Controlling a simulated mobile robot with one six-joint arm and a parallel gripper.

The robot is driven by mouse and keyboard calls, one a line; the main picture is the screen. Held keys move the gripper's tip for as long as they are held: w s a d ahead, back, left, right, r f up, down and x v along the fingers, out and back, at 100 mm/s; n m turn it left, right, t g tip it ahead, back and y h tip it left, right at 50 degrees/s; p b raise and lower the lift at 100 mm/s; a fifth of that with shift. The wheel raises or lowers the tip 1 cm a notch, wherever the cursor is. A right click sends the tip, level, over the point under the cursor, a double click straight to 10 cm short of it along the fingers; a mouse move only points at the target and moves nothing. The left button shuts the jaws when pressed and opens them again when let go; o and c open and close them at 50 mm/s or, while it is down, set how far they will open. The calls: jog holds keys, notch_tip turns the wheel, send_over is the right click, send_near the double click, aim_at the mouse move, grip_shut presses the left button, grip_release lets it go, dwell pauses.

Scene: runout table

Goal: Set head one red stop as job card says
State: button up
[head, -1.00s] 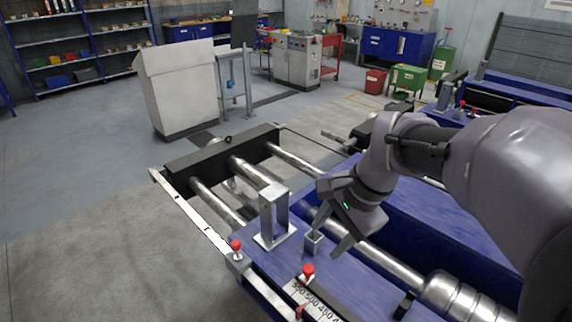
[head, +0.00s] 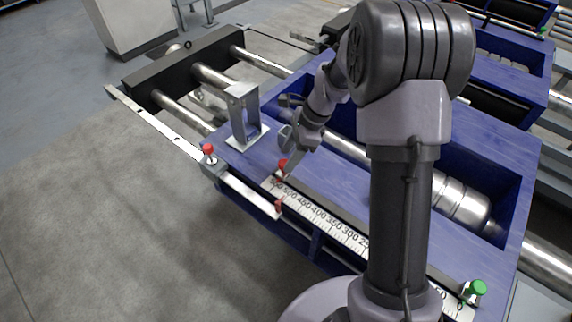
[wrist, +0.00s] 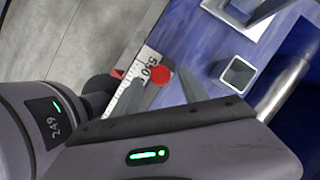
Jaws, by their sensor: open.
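A red-topped stop knob (head: 283,165) stands at the left end of the white number scale (head: 318,217), near the high numbers around 500. My gripper (head: 290,160) is low over the blue table beside this knob. In the wrist view, the red knob (wrist: 163,76) lies between the two spread fingers (wrist: 163,84), which look open and empty; contact cannot be told. A second red knob (head: 208,150) stands on the metal rail at the table's left corner. A red pointer (head: 279,207) sits at the rail's end by the scale. No job card is readable.
A metal bracket (head: 244,112) stands on the blue table (head: 410,135) left of my gripper. A small square metal socket (wrist: 238,75) is close to the right finger. A green knob (head: 476,288) stands at the scale's low end. Rollers run behind; open floor lies left.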

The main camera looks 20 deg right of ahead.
jog(key=shift+x, duration=1.15)
grip_shut()
dwell(0.5)
